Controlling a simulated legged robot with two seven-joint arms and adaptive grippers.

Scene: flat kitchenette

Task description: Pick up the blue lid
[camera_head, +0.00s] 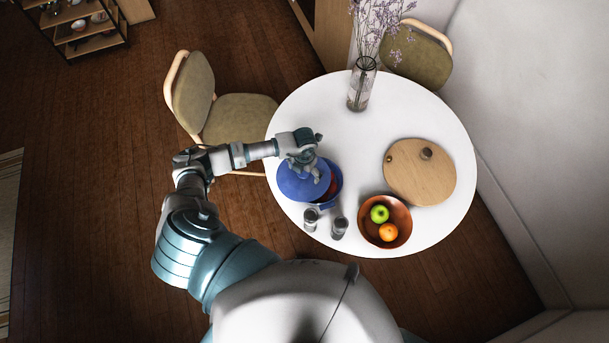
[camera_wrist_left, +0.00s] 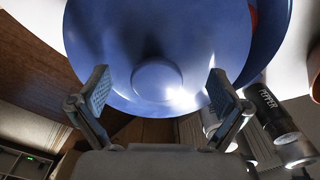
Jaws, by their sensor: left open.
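The blue lid (camera_head: 289,186) is a round disc at the left side of the white table, over a blue pot (camera_head: 337,194). It sits off to the left of the pot, so part of the pot's reddish inside shows. In the left wrist view the lid (camera_wrist_left: 200,45) fills the upper middle, with a round raised centre. My left gripper (camera_head: 307,168) is over the lid in the head view, its fingers spread. In the wrist view the open fingers (camera_wrist_left: 160,88) stand on either side of the lid's centre, with nothing clearly held. Whether they touch the lid, I cannot tell.
Two shakers (camera_head: 325,222) stand just in front of the pot; one reads PEPPER (camera_wrist_left: 272,112). A wooden bowl (camera_head: 367,234) with fruit and a wooden board (camera_head: 420,180) are to the right. A glass vase (camera_head: 361,85) stands at the back. The table's middle is clear.

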